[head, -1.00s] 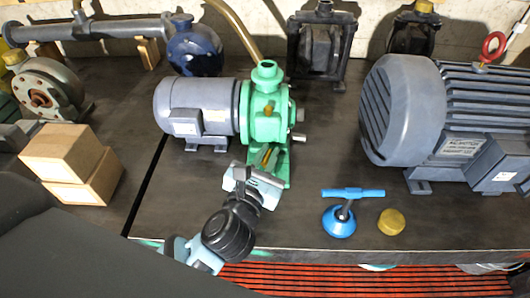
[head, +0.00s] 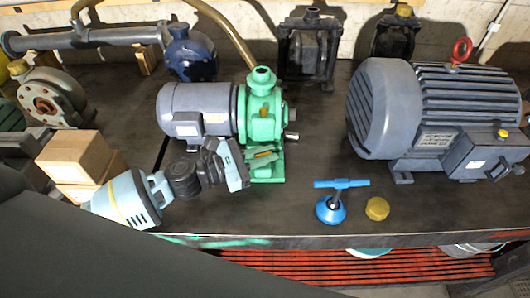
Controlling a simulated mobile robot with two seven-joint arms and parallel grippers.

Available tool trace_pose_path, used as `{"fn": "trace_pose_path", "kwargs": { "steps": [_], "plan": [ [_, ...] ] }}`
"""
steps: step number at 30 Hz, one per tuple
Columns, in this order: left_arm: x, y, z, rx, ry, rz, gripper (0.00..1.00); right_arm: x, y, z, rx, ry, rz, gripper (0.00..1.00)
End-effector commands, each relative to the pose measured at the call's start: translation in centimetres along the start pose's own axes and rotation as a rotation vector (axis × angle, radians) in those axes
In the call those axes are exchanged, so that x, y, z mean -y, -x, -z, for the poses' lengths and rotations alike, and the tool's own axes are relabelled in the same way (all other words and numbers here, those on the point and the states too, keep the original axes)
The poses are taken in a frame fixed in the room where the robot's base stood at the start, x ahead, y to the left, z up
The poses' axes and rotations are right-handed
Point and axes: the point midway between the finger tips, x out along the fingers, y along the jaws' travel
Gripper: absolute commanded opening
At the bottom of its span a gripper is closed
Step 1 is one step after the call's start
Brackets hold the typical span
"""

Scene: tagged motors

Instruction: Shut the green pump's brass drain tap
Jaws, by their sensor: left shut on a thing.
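The green pump (head: 263,112) stands on the dark bench, joined to a grey motor on its left. Its brass drain tap (head: 262,154) shows low on the pump's front, with its yellow handle lying roughly sideways. My left gripper (head: 246,163) reaches in from the left, low in front of the motor, and is shut on the tap's handle. The fingers hide part of the handle. My right gripper is not in view.
A blue T-handled tool (head: 331,208) and a brass cap (head: 377,208) lie to the right near the front edge. A large grey motor (head: 440,115) stands at right. The bench between is clear.

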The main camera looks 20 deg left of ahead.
Motion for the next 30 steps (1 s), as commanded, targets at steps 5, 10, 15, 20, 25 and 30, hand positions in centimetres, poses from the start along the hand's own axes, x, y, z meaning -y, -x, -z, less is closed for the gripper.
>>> {"fn": "trace_pose_path", "kwargs": {
  "steps": [5, 10, 15, 20, 25, 30],
  "plan": [
    [-0.14, -0.05, 0.05, 0.016, -0.003, 0.072, 0.00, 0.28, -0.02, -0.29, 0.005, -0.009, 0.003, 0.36],
    [-0.12, -0.05, -0.05, 0.025, -0.003, 0.111, 0.00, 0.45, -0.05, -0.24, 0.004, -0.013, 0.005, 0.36],
    [-0.11, -0.06, -0.12, 0.028, -0.003, 0.125, 0.00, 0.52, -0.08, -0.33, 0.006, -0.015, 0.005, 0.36],
    [-0.10, -0.07, -0.15, 0.029, -0.003, 0.125, 0.00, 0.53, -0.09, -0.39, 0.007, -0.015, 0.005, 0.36],
    [-0.09, -0.07, -0.16, 0.029, -0.003, 0.125, 0.00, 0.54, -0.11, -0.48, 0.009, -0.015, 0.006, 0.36],
    [-0.03, -0.06, -0.12, 0.029, -0.003, 0.126, 0.34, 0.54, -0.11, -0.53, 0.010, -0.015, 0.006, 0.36]
  ]
}}
